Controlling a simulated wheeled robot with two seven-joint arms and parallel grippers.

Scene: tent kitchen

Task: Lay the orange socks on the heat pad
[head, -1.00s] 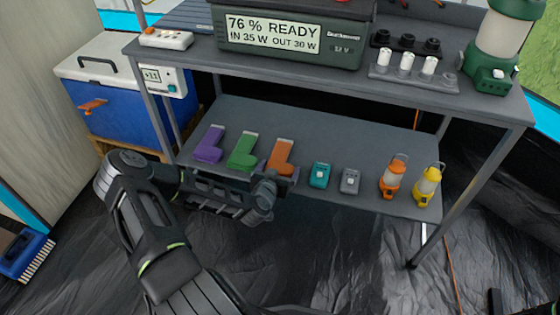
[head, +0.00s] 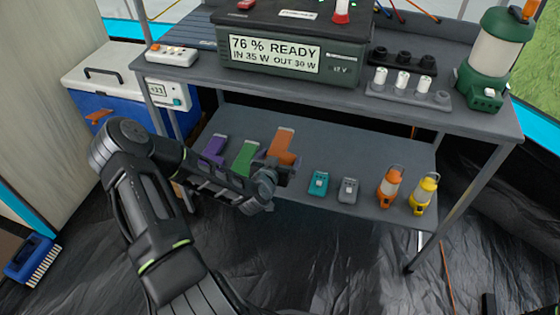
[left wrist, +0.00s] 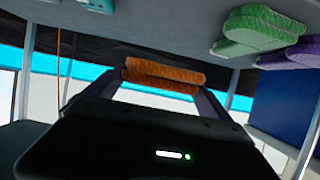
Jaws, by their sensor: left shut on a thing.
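The orange socks (head: 284,144) are in my left gripper (head: 281,172), which is shut on them. They are just above the lower shelf (head: 345,157), at its front edge. In the left wrist view the orange socks (left wrist: 165,76) lie across between the two fingers. No heat pad can be identified with certainty; a dark slatted panel (head: 187,34) lies at the upper table's back left. My right gripper is not in view.
Green socks (head: 245,158) and purple socks (head: 213,150) lie left of the gripper. Teal (head: 318,183) and grey (head: 348,190) devices and two small lanterns (head: 391,187) stand to the right. The upper table (head: 330,93) overhangs the shelf and holds a power station (head: 295,55).

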